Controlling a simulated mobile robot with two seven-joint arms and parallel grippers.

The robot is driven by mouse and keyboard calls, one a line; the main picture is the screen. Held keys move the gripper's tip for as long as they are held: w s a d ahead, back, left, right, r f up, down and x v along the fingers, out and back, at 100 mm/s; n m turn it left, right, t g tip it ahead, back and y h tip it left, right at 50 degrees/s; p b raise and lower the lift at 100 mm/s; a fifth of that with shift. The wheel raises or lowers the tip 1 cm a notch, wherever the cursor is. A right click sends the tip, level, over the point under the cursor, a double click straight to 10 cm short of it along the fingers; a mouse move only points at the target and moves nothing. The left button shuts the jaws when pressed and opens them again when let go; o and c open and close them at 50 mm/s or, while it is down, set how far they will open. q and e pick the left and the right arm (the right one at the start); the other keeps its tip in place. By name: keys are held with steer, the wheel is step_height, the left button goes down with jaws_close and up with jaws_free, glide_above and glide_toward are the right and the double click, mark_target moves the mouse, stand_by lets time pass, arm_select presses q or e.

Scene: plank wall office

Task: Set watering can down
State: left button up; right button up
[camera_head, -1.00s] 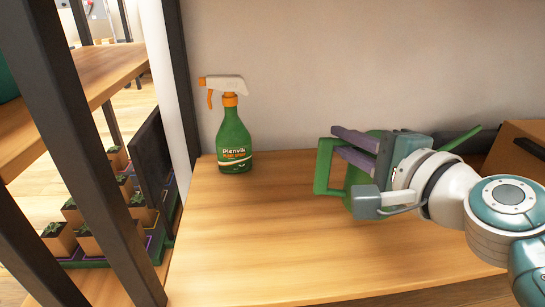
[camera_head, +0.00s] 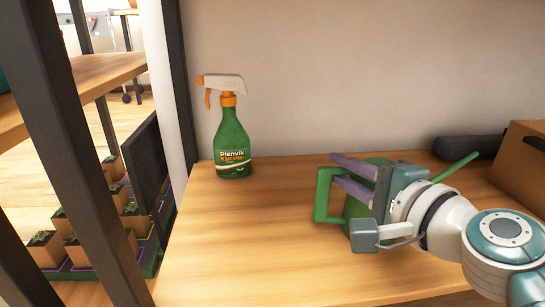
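The green watering can (camera_head: 356,216) is at the right of the wooden table (camera_head: 240,240), its looped handle to the left and its spout (camera_head: 456,168) showing to the right behind my arm. My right gripper (camera_head: 345,172) comes in from the right in front of it. Its two purple fingers lie across the handle's upper part with the handle between them, so it appears shut on the can. The gripper hides much of the can's body. Whether its base touches the table cannot be told. My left gripper is out of view.
A green spray bottle (camera_head: 233,140) with a white and orange head stands at the table's back left. A cardboard box (camera_head: 520,160) and a dark object (camera_head: 470,147) are at the back right. The table's middle and front left are clear. A dark post (camera_head: 75,150) stands left.

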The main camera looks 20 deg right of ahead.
steer(key=o, duration=0.3)
steer(key=shift+r+p, duration=0.3)
steer(key=s+r+p, duration=0.1)
steer(key=s+p, duration=0.1)
steer(key=s, duration=0.8)
steer(key=s+a+f+n+g+y, duration=0.3)
steer(key=s+a+n+g+y, duration=0.3)
steer(key=a+n, duration=0.65)
steer(key=s+d+f+n+g+h, duration=0.3)
steer(key=s+d+n+g+h, duration=0.3)
steer(key=s, duration=0.4)
steer(key=shift+d+f+n+h, duration=0.2)
steer(key=shift+d+n+h, duration=0.3)
steer(key=shift+d+n, duration=0.45)
